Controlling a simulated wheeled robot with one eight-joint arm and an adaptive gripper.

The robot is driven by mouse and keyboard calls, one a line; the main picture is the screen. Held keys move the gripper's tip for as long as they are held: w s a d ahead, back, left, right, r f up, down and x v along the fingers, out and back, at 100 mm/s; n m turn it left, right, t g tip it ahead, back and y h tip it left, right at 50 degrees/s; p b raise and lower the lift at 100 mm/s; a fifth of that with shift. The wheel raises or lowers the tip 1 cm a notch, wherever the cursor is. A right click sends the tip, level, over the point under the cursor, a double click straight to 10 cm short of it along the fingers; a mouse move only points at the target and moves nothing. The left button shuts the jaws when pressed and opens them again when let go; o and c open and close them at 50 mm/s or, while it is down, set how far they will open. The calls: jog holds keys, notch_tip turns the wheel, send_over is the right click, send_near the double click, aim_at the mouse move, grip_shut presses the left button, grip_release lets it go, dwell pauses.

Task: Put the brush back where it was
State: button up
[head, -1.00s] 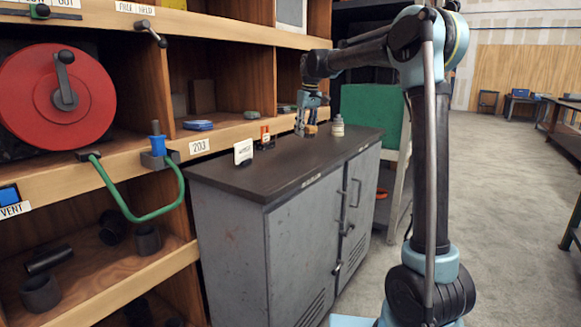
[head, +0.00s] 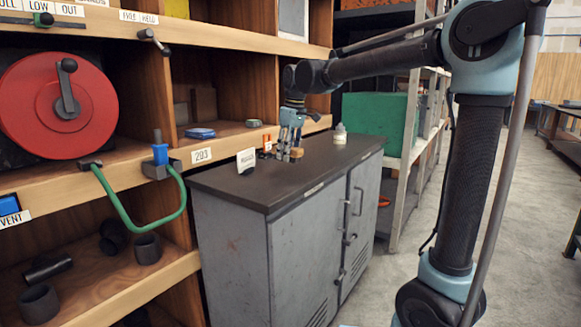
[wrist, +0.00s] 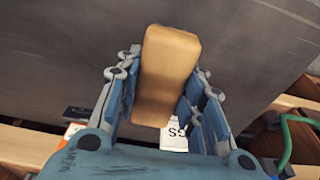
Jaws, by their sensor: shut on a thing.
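The brush shows as a tan wooden block (wrist: 167,75) in the wrist view, held upright between the fingers of my gripper (wrist: 163,85). In the head view my gripper (head: 291,145) points down over the dark top of the grey cabinet (head: 225,190). The bristles are not clearly visible.
On the cabinet top, a white card (head: 246,160) and a small orange item (head: 267,144) stand left of my gripper, and a white bottle (head: 340,134) stands right. Wooden shelving with a red reel (head: 40,110) and green handle (head: 130,220) is at left. The front cabinet top is clear.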

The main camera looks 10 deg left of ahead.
aim_at(293, 148)
jog(key=shift+f, duration=2.25)
jog(key=o, duration=1.3)
jog(key=r, duration=0.4)
jog(key=d+r, duration=0.1)
jog(key=r, duration=0.7)
jog(key=shift+s+d, duration=0.3)
jog(key=shift+d, duration=0.05)
